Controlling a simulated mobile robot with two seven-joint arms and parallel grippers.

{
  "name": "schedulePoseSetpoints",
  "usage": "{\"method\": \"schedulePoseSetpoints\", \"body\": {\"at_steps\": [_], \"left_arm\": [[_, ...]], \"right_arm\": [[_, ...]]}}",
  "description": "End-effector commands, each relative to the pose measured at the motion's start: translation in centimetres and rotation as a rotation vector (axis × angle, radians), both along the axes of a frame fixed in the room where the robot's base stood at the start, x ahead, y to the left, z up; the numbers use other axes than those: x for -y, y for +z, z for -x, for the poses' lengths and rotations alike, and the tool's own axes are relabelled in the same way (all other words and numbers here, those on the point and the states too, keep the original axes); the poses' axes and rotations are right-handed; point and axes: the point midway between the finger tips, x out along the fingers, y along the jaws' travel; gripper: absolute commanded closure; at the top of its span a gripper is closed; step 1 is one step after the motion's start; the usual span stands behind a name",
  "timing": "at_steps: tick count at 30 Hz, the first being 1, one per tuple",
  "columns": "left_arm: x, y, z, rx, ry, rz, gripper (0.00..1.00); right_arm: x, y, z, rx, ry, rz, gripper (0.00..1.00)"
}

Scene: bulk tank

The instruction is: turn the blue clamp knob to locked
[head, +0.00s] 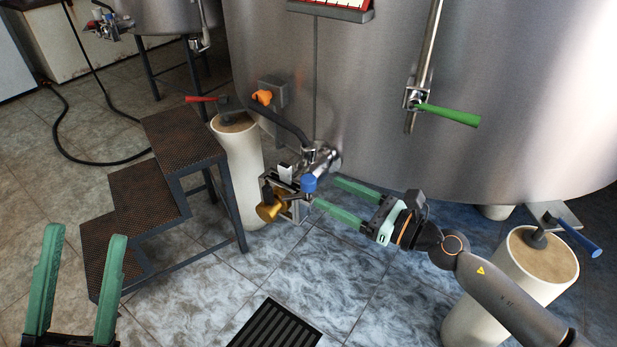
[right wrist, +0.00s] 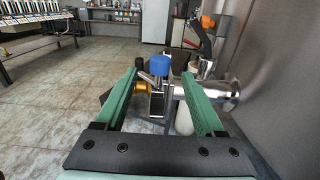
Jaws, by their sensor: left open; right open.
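The blue clamp knob (head: 309,183) sits on top of the metal valve assembly (head: 290,190) at the tank's outlet. In the right wrist view the blue knob (right wrist: 159,65) stands upright between the open fingers, a little beyond their tips. My right gripper (head: 328,190) is open, with its green fingers pointing left towards the knob and ending just to its right. I cannot tell whether a finger touches the valve body. My left gripper (head: 84,240) is open and empty at the lower left, far from the valve. The knob's lock marking cannot be read.
A gold knob (head: 269,207) is on the valve's left side. An orange knob (head: 262,97) and a black curved pipe (head: 283,122) are above and behind it. Dark steps (head: 150,205) stand left. A green lever (head: 448,114) is on the tank (head: 370,110). A floor drain (head: 274,327) lies in front.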

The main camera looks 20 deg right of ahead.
Motion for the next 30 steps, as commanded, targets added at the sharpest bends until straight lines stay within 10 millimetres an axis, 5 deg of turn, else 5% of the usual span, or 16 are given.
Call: {"method": "schedulePoseSetpoints", "body": {"at_steps": [12,25,30], "left_arm": [[-0.2,0.9,-0.4,-0.019,0.016,-0.005,0.48],[-0.3,-0.8,-1.5,-0.086,0.031,-0.006,0.48],[-0.3,-0.6,-1.4,-0.082,0.030,-0.005,0.48]], "right_arm": [[-3.6,0.1,-4.7,0.000,-0.001,-0.003,0.29],[-4.2,0.0,-5.4,-0.001,0.000,-0.002,0.29],[-4.1,0.0,-5.4,-0.001,0.000,-0.002,0.46]]}}
